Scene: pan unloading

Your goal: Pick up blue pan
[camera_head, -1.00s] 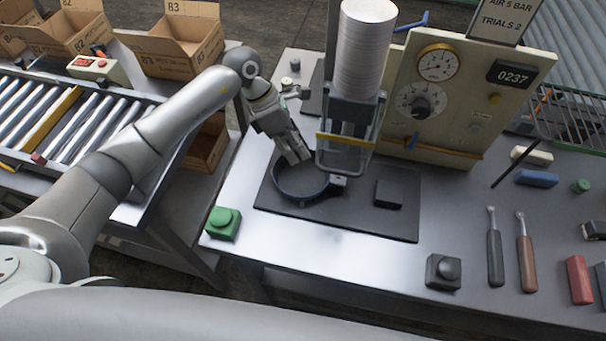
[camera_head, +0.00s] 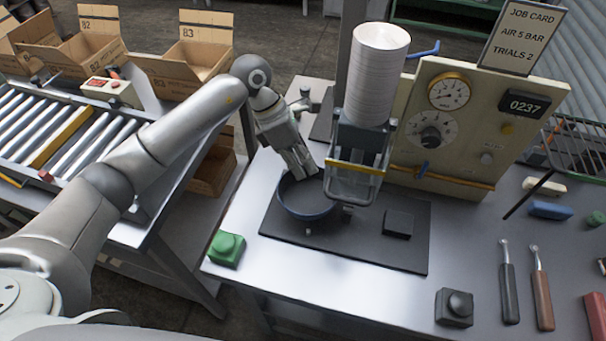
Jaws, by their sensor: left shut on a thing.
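The blue pan (camera_head: 306,209) is round with a dark inside and a blue rim. It is over the black mat (camera_head: 340,242), below and left of the press. My left gripper (camera_head: 304,177) reaches down from behind and is shut on the pan's far rim. The fingertips are partly hidden against the pan. I cannot tell whether the pan still touches the mat. My right gripper is not in view.
The press with its white cylinder (camera_head: 370,75) stands close right of the pan. A gauge panel (camera_head: 455,125) is behind it. A roller conveyor (camera_head: 70,135) and cardboard boxes (camera_head: 195,55) are at the left.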

